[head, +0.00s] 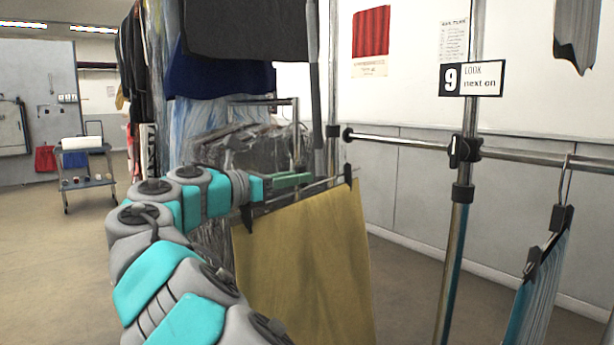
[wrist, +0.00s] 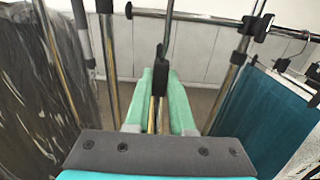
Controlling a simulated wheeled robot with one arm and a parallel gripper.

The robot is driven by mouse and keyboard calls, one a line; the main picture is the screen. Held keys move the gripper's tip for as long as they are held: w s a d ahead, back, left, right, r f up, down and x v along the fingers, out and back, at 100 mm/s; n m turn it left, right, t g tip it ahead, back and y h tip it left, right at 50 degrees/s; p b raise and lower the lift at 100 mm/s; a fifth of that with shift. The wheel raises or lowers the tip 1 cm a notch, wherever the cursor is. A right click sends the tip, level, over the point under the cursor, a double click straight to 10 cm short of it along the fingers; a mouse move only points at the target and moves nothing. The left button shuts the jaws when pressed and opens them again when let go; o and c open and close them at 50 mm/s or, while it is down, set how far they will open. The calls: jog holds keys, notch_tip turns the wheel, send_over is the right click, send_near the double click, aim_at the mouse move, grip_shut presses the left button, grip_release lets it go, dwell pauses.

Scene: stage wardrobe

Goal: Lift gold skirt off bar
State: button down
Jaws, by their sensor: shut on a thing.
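The gold skirt (head: 305,260) hangs from a clip hanger (head: 300,198) with dark clips at both ends, left of the rail bar (head: 400,142) in the head view. My gripper (head: 290,181) is at the hanger's thin crossbar, above the skirt's top edge. In the wrist view, my green fingers (wrist: 158,100) are shut on the hanger, whose dark bar (wrist: 165,40) runs away between them. Only a narrow tan strip shows between the fingers there. The hanger's hook is not clearly visible, so I cannot tell whether it touches the bar.
A blue-teal garment (head: 541,285) hangs on the rail at right; it also shows in the wrist view (wrist: 262,120). A chrome upright (head: 457,240) bears the sign "9 LOOK next-on" (head: 472,79). Bagged dark garments (head: 240,150) crowd the left. A trolley (head: 85,180) stands far left, with open floor before it.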

jog(key=shift+v, duration=7.3)
